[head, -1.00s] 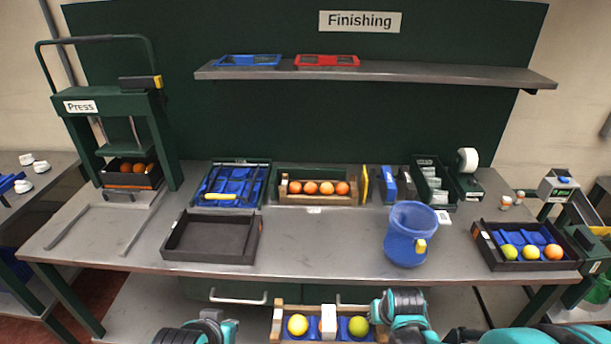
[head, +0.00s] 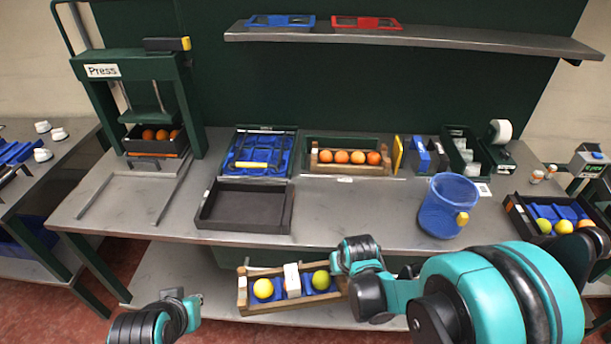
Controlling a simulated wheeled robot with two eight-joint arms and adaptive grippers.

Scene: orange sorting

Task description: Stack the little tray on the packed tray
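A small wooden tray (head: 244,291) with blue inserts is low in front of the table edge, slanted in the picture. It carries a yellow fruit, a yellow-green fruit and a white block between them. My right gripper (head: 347,268) is at its right end; its fingers are hidden, so I cannot tell its grip. My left gripper (head: 192,308) is left of the tray, apart from it in the picture; its fingers do not show clearly. A wooden tray packed with oranges (head: 350,171) stands at the back middle of the table, and could be the packed tray.
An empty dark tray (head: 243,226) lies at the front edge, before a blue-lined tray (head: 246,172). A blue bin (head: 440,214) and a dark fruit tray (head: 517,218) stand right. The press (head: 127,90) is left. The table between the dark tray and bin is clear.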

